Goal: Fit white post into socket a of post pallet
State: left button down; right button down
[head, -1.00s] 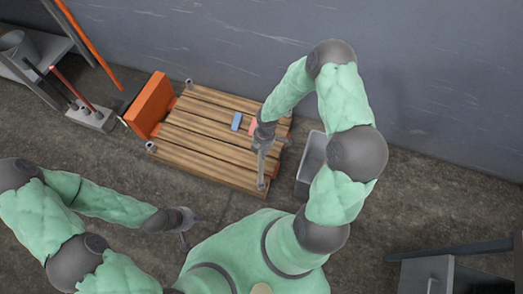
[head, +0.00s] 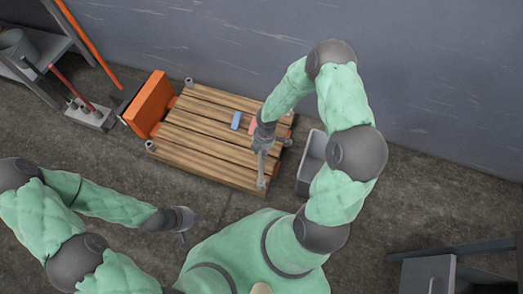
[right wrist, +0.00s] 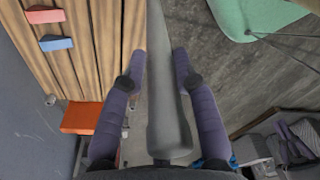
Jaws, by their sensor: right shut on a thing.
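The post pallet (head: 205,142) is a wooden slatted platform with grey corner sockets, such as the back left one (head: 189,82) and the front left one (head: 151,146). My right gripper (head: 266,140) is over the pallet's right side, shut on the pale grey-white post (head: 262,168). In the right wrist view the post (right wrist: 168,95) runs between the two fingers, its far end out of frame. Its lower end shows at the pallet's front right corner; I cannot tell whether it is in a socket there. My left gripper (head: 184,222) is off the pallet's front; its jaws are unclear.
A blue block (head: 236,120) and a partly hidden pink block (head: 252,127) lie on the slats. An orange box (head: 150,103) stands at the pallet's left end. A grey bin (head: 311,162) is close on the right, and the wall is behind. Bare floor lies in front.

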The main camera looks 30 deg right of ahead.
jog(key=shift+f+b, duration=1.2)
jog(key=shift+f, duration=0.3)
dwell(1.1)
jog(key=c, duration=0.9)
grip_release()
jog(key=shift+o, duration=0.2)
jog(key=r, duration=0.8)
jog(key=d+r, duration=0.1)
jog(key=r, duration=0.3)
jog(key=shift+w+d, duration=0.1)
jog(key=shift+w, duration=0.05)
